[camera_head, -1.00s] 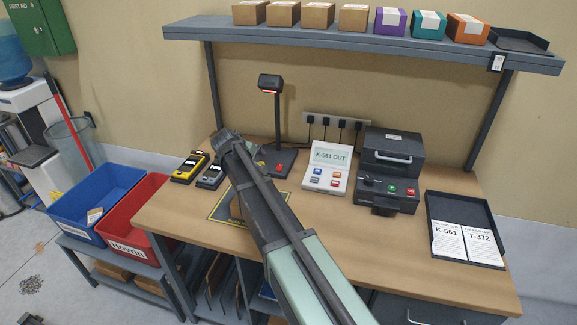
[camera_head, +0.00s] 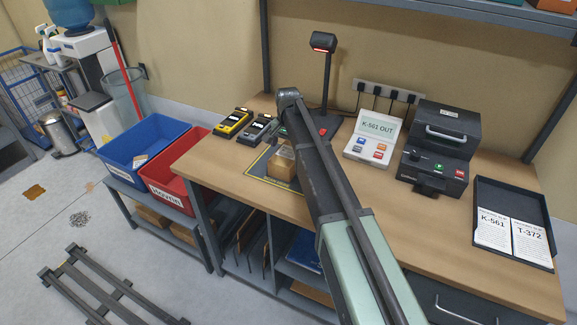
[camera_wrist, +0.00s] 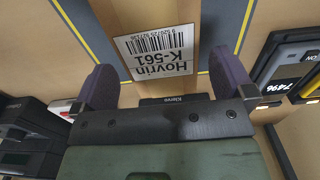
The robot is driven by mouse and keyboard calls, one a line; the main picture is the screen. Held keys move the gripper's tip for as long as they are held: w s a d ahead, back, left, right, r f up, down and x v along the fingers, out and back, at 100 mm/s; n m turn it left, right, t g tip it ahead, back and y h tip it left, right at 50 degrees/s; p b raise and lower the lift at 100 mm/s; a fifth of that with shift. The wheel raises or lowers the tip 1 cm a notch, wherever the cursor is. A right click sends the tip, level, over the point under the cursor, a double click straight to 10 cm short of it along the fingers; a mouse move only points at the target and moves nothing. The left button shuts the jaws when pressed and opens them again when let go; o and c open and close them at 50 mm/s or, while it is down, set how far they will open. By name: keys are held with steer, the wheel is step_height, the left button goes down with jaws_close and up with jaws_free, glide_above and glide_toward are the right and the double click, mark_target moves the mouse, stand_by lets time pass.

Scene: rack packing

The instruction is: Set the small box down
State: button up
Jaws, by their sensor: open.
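The small box (camera_head: 283,165) is brown cardboard and stands on a dark mat with a yellow border (camera_head: 256,169) on the bench. My arm partly hides it in the head view. In the wrist view the box (camera_wrist: 185,14) bears a white label reading Hovrin K-561. My gripper (camera_wrist: 166,88) is open, with one purple finger on each side of the box and visible gaps between. My gripper is hidden behind my arm in the head view.
Yellow (camera_head: 231,124) and grey (camera_head: 257,129) handheld devices lie left of the mat. A scanner stand (camera_head: 327,80) rises behind. A K-561 OUT panel (camera_head: 373,137), a black printer (camera_head: 436,150) and a slip tray (camera_head: 512,200) stand right. Blue (camera_head: 150,148) and red (camera_head: 174,185) bins are left.

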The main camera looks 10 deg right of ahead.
mark_target(288, 152)
step_height(288, 152, down, 5)
steer(key=b, duration=0.5)
steer(key=shift+d+f, duration=0.1)
steer(key=shift+f, duration=0.1)
steer(key=shift+r, duration=0.25)
steer(key=c, duration=0.8)
steer(key=shift+c, duration=0.2)
steer(key=shift+r, duration=0.1)
step_height(288, 152, up, 20)
steer(key=p, duration=2)
